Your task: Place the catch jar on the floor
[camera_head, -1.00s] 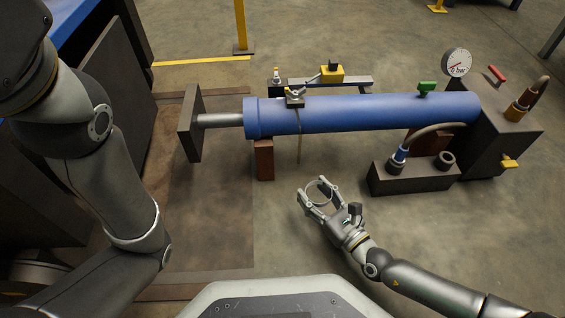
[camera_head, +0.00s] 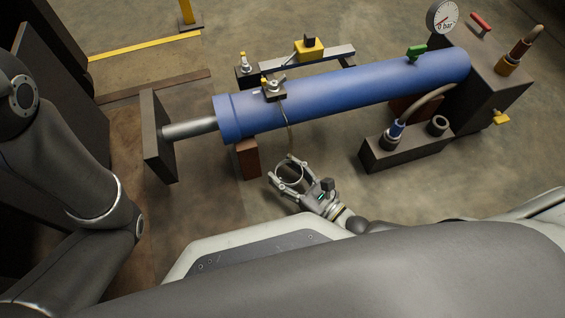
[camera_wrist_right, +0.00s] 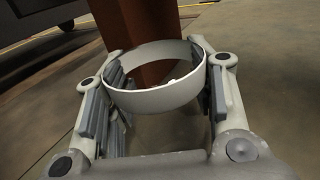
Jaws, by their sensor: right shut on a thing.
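The catch jar (camera_head: 290,183) is a clear, see-through jar with a pale rim. It sits between the fingers of my right gripper (camera_head: 287,172), which is shut on it, just in front of the brown support block under the blue cylinder. In the right wrist view the jar's white rim (camera_wrist_right: 155,97) is upright, with the finger pads of my right gripper (camera_wrist_right: 160,90) on both sides. Whether the jar's bottom touches the concrete floor (camera_head: 335,165) cannot be told. My left gripper is out of view; only my left arm shows.
The blue cylinder (camera_head: 345,92) lies across the middle, with a thin hose (camera_head: 290,135) hanging from its fitting. The brown support block (camera_head: 248,158) stands close to the jar. A dark block with ports (camera_head: 405,150) is at right. Some floor between them is clear.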

